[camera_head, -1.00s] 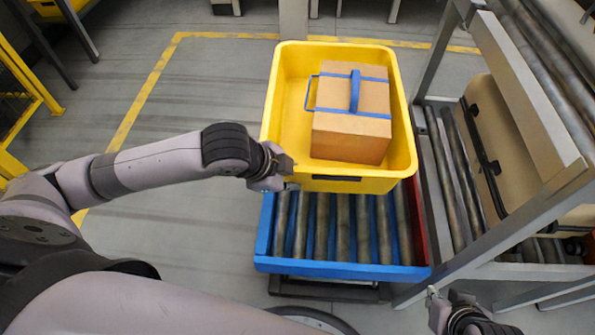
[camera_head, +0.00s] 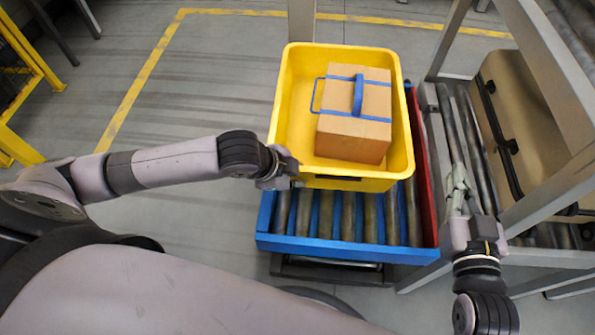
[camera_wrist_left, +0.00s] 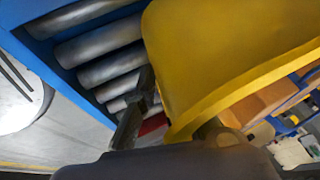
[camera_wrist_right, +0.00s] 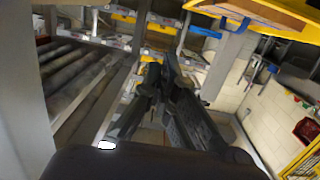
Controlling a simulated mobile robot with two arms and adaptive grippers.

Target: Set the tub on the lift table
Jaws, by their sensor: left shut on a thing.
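The yellow tub (camera_head: 288,120) is over the far part of the blue-framed roller lift table (camera_head: 345,247), overhanging its far edge. A cardboard box with blue straps (camera_head: 352,138) sits in the tub. My left gripper (camera_head: 290,170) is shut on the tub's near left corner rim. The left wrist view shows the tub wall (camera_wrist_left: 215,60) close to the rollers (camera_wrist_left: 100,50); I cannot tell whether it rests on them. My right gripper (camera_head: 458,185) is shut and empty, right of the lift table, with its fingers close together in the right wrist view (camera_wrist_right: 160,75).
A grey roller rack (camera_head: 450,120) stands at the right, with a tan suitcase (camera_head: 525,120) on it. A grey post (camera_head: 301,20) is behind the tub. Yellow railing (camera_head: 25,100) is at the far left.

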